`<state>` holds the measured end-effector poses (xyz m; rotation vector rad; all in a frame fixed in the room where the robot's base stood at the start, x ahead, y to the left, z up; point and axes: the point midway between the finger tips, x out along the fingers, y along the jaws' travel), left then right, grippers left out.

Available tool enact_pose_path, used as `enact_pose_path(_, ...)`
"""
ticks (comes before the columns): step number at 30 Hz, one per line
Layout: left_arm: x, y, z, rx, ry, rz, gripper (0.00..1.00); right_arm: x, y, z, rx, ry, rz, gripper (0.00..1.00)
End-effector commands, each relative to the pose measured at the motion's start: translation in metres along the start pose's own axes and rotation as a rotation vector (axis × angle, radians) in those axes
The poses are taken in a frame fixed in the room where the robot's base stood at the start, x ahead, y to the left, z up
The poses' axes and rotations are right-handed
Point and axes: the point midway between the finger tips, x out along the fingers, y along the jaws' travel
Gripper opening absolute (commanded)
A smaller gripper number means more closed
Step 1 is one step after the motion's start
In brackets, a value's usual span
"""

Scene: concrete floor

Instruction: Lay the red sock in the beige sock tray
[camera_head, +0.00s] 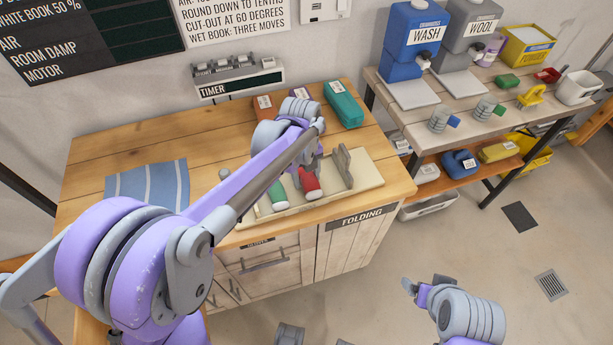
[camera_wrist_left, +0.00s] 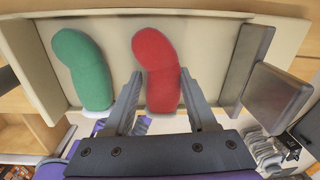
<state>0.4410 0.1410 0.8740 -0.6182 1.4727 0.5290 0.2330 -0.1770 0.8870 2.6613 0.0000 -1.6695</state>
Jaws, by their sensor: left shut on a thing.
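The red sock (camera_head: 308,182) is between the fingers of my left gripper (camera_head: 306,168), which is shut on it. In the left wrist view the red sock (camera_wrist_left: 158,65) extends beyond the fingers (camera_wrist_left: 160,103) over the beige sock tray (camera_wrist_left: 290,30). I cannot tell whether its underside touches the tray floor. The beige tray (camera_head: 368,184) is on the wooden counter. A green sock (camera_head: 277,195) lies in it, left of the red one and apart from it; it also shows in the left wrist view (camera_wrist_left: 83,70). My right gripper (camera_head: 412,288) is low over the floor, its jaw opening unclear.
A grey upright plate (camera_head: 343,165) stands at the tray's right part. A blue striped cloth (camera_head: 148,184) lies at the counter's left. A teal box (camera_head: 343,104) and orange box (camera_head: 264,108) are at the back. A side bench (camera_head: 450,95) holds jugs and small items.

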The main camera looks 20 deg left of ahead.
Motion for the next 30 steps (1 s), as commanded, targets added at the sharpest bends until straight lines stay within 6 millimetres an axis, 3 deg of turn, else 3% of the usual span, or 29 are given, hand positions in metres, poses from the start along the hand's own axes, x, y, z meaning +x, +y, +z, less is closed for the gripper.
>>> enact_pose_path(12, 0.007, 0.001, 0.0, 0.0, 0.0, 0.0, 0.05, 0.003, 0.0, 0.002, 0.0, -0.001, 0.0, 0.85)
enact_pose_path(13, 0.007, 0.001, 0.0, 0.0, 0.0, 0.0, 0.59, 0.003, 0.0, 0.002, 0.0, -0.002, 0.0, 0.85)
enact_pose_path(18, 0.006, 0.001, 0.0, 0.0, 0.0, 0.0, 0.88, 0.002, 0.0, 0.002, 0.0, -0.001, 0.0, 0.85)
enact_pose_path(26, 0.005, 0.001, 0.0, 0.0, 0.0, 0.001, 0.88, 0.002, 0.0, 0.001, 0.0, -0.001, 0.0, 0.85)
enact_pose_path(30, -0.006, 0.0, 0.0, 0.0, 0.0, 0.0, 0.88, -0.001, 0.0, -0.001, 0.0, 0.001, 0.0, 0.85)
